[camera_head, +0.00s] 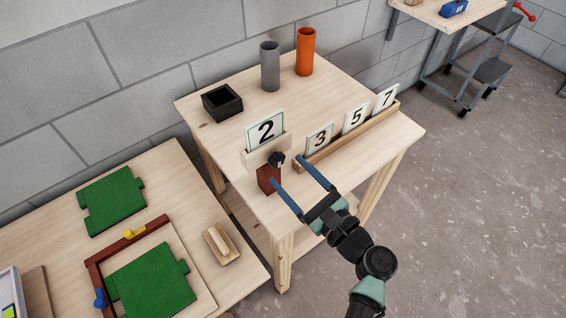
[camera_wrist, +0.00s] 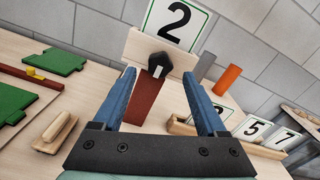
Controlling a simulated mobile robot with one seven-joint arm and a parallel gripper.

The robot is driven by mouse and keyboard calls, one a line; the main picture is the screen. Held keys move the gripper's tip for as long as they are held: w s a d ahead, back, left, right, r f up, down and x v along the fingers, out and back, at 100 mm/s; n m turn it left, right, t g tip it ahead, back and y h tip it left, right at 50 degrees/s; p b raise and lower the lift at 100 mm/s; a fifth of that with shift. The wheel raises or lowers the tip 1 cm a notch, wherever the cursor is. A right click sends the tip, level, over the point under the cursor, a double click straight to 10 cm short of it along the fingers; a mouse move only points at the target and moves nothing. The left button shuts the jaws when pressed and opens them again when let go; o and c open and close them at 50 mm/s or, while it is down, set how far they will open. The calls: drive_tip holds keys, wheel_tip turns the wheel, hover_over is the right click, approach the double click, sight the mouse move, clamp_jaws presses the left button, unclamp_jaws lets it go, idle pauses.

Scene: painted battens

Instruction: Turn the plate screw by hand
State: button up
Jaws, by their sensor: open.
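The plate screw has a black knob (camera_head: 276,159) on the front of a pale wooden batten (camera_head: 255,157), on top of a dark red post (camera_head: 268,179). A white plate numbered 2 (camera_head: 266,130) stands upright in the batten. In the wrist view the black knob (camera_wrist: 160,64) lies ahead, between the lines of my two blue fingers, with the red post (camera_wrist: 148,98) below it. My gripper (camera_head: 288,169) is open and empty, its fingertips close in front of the knob. I cannot tell whether either finger touches it.
A wooden rack (camera_head: 350,136) to the right holds plates 3, 5 and 7. A black box (camera_head: 222,103), a grey cylinder (camera_head: 270,67) and an orange cylinder (camera_head: 306,52) stand at the back. A lower table at left holds green panels (camera_head: 152,283) and a wooden float (camera_head: 221,244).

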sight(280, 163)
drive_tip(key=shift+x, duration=1.65)
clamp_jaws()
